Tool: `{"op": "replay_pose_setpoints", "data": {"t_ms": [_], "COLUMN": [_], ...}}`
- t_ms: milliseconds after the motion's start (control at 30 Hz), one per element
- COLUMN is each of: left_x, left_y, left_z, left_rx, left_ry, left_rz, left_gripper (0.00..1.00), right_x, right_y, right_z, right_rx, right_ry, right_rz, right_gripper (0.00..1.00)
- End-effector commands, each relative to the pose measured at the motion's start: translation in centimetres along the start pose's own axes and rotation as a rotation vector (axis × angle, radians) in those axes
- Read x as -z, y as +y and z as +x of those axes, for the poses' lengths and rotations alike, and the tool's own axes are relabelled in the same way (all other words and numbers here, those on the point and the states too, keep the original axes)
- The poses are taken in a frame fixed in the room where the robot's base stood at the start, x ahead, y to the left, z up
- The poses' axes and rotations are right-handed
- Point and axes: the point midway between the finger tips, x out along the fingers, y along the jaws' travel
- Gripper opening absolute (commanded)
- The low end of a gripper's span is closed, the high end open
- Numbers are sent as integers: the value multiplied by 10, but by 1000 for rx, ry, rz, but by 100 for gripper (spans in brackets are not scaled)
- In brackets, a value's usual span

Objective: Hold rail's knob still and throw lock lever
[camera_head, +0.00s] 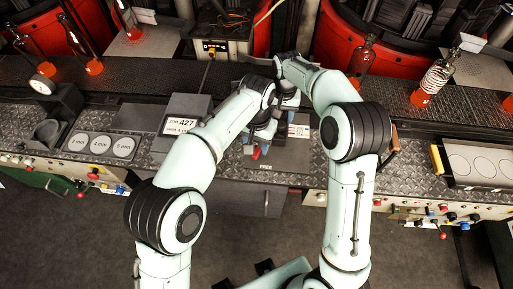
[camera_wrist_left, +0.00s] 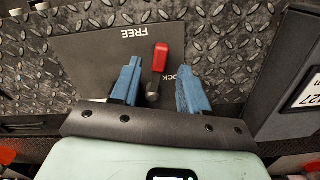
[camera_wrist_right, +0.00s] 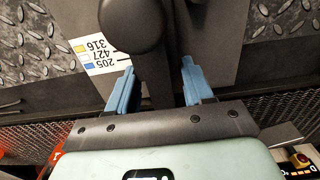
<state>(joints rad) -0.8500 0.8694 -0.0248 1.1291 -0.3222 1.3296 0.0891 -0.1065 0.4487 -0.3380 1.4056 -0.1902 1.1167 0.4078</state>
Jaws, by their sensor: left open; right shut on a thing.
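The lock lever has a red grip (camera_wrist_left: 160,57) on a dark pivot, on a grey plate (camera_wrist_left: 95,60) marked FREE and LOCK. The grip also shows in the head view (camera_head: 256,153). In the left wrist view the lever stands between the spread blue fingers of my left gripper (camera_wrist_left: 159,67), which is open. In the right wrist view the dark round knob (camera_wrist_right: 131,25) is just beyond my right gripper (camera_wrist_right: 158,66). That gripper is shut on the knob's dark stem. In the head view my arms largely hide the knob.
A card (camera_wrist_right: 97,55) with 205, 427 and 316 lies beside the knob. A grey box (camera_head: 181,124) reading 427 stands left of the lever. Bottles (camera_head: 434,80) stand behind the bench.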

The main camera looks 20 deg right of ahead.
Motion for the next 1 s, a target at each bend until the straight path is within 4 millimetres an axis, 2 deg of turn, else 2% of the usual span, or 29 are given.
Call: {"op": "replay_pose_setpoints", "data": {"t_ms": [100, 200, 567, 600, 667, 700, 733, 1000], "left_x": [0, 0, 0, 0, 0, 0, 0, 0], "left_y": [0, 0, 0, 0, 0, 0, 0, -1], "left_z": [18, 27, 33, 32, 32, 32, 32, 32], "left_rx": [0, 0, 0, 0, 0, 0, 0, 0], "left_ry": [-3, -1, 0, 0, 0, 0, 0, 1], "left_rz": [-1, -2, -2, -2, -2, -2, -2, 7], "left_gripper": [45, 45, 45, 38, 19, 6, 0, 0], "right_x": [0, 0, 0, 0, 0, 0, 0, 0], "right_y": [0, 0, 0, 0, 0, 0, 0, 0], "right_z": [-1, -1, -1, -1, -1, -1, -1, -1], "right_rx": [1, 1, 1, 1, 1, 1, 1, 1], "right_ry": [1, 1, 1, 1, 1, 1, 1, 1], "right_rz": [0, 0, 0, 0, 0, 0, 0, 0], "right_gripper": [0, 0, 0, 0, 0, 0, 0, 0]}}
